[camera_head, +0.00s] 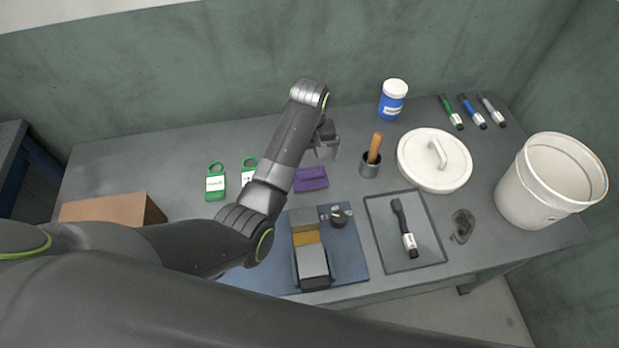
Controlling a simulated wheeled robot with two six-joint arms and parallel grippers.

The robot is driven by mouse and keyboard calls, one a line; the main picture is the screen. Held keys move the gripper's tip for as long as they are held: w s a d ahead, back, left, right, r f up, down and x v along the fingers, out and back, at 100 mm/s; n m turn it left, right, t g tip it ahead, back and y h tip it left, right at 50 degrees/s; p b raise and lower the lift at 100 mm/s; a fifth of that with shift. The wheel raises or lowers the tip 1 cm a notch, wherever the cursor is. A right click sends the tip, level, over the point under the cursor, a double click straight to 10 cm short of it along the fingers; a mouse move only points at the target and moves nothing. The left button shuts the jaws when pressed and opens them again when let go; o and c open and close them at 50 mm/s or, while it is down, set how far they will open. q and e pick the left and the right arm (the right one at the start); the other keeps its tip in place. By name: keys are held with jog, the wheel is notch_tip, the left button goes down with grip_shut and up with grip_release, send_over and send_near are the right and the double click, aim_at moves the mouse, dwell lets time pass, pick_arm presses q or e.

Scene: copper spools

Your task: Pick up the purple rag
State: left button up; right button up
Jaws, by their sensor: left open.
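The purple rag (312,179) lies folded on the grey table, near its middle, partly hidden behind my left arm. My left gripper (325,152) is open and empty. It hangs above and just behind the rag in the picture, apart from it as far as I can tell. Its fingers are small in this view. My right gripper is not in view.
Green tags (215,184) lie left of the rag. A blue mat (345,262) with a block-shaped tool is in front. A wooden-handled brush in a cup (370,165), a white lid (420,170), a blue jar (392,105) and a white bucket (525,195) stand right.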

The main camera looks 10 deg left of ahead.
aim_at(310, 173)
pick_arm(q)
jog(key=shift+f, duration=4.1)
jog(key=shift+a, duration=0.1)
jog(key=c, duration=0.7)
notch_tip(310, 173, up, 10)
jog(key=shift+r, duration=0.1)
jog(key=o, duration=0.4)
jog(key=c, duration=0.3)
